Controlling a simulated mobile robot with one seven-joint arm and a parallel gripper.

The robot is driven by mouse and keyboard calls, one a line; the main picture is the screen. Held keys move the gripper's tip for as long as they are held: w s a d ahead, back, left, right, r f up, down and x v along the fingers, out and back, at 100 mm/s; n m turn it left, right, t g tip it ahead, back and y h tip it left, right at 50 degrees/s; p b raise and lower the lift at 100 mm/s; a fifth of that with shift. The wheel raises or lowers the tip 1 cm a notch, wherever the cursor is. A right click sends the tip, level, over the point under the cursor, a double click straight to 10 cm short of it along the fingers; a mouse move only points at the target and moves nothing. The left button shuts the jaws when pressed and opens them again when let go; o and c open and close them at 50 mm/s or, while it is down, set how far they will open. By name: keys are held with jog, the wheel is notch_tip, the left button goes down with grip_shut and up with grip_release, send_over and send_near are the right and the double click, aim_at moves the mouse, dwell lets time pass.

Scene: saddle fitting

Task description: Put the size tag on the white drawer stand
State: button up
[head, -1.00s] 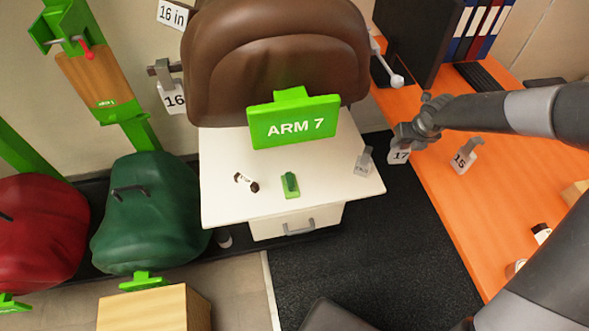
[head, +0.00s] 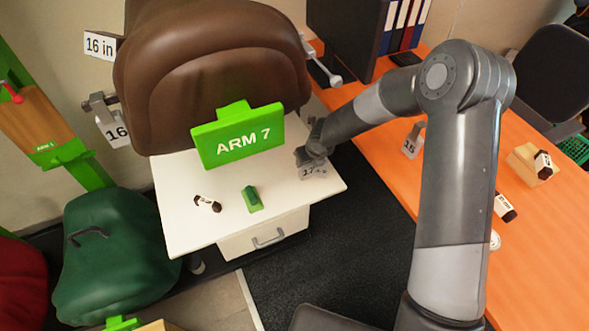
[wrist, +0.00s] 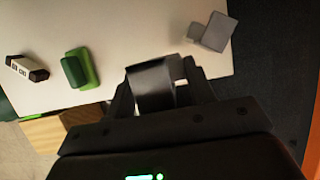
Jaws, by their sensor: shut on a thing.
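The white drawer stand (head: 182,220) has a white top and a drawer with a grey handle. My gripper (head: 313,158) is over the right edge of its top, shut on the size tag (head: 308,172) marked 17. In the wrist view the tag (wrist: 153,86) is a dark, blurred plate between the fingers (wrist: 155,95). It appears above the top; I cannot tell whether it touches. A small grey block-like piece (wrist: 212,33) is on the top near the held tag; in the head view my gripper mostly covers it.
A brown saddle (head: 215,60) is behind. An orange desk (head: 385,165) at right holds a tag marked 15 (head: 413,142).

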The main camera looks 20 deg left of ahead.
jog(key=a+f, duration=0.4)
jog(key=f, duration=0.2)
jog(key=shift+f, duration=0.25)
jog(key=shift+s+a, duration=0.1)
jog(key=o, duration=1.3)
jog(key=shift+f, duration=0.15)
jog(key=v, duration=1.2)
jog(key=shift+r, duration=0.2)
